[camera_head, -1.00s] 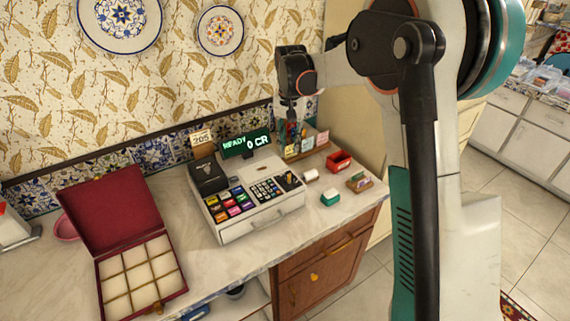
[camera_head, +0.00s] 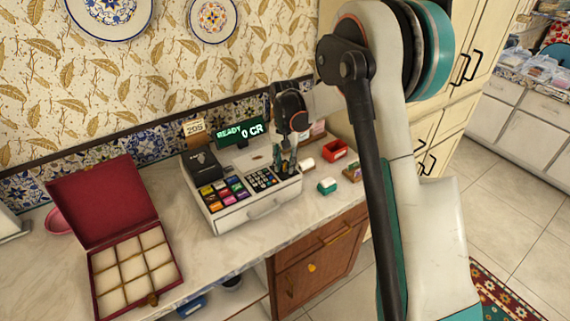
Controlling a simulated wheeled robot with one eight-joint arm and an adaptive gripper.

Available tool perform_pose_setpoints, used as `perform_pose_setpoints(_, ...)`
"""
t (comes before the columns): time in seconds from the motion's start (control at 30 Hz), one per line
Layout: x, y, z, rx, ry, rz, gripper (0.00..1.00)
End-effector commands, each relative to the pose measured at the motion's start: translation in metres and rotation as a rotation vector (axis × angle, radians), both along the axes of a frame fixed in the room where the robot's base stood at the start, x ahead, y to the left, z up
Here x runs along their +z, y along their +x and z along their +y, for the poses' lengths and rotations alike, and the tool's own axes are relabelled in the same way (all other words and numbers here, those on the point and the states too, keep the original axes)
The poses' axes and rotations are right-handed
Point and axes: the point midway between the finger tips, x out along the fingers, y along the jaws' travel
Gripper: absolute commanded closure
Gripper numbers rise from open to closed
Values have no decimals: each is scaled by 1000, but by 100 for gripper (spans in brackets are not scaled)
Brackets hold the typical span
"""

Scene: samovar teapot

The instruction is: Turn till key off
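The white till (camera_head: 262,207) stands on the marble counter, with colored buttons and a dark number pad (camera_head: 261,179) on its sloped top. Its lit display (camera_head: 240,131) reads "READY" and "0 CR". My gripper (camera_head: 285,168) points down over the right end of the till's top, just right of the number pad. It covers that part of the till, and I cannot make out the key. The fingers are small and dark here, so I cannot tell whether they are open or touch anything.
An open red box (camera_head: 90,207) with pale compartments sits left of the till. A red tray (camera_head: 335,149), a small green-and-white item (camera_head: 327,186) and a white roll (camera_head: 304,166) lie to its right. A black printer-like block (camera_head: 202,166) is on the till's left.

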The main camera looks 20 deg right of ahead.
Motion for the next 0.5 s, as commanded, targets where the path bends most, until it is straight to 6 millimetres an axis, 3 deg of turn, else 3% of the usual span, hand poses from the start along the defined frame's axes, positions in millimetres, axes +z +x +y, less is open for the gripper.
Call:
perform_pose_setpoints(0.3,-2,0,0,0,0,0,73)
perform_pose_setpoints(0.4,-2,0,0,0,0,0,96)
perform_pose_setpoints(0.5,-2,0,0,0,0,0,100)
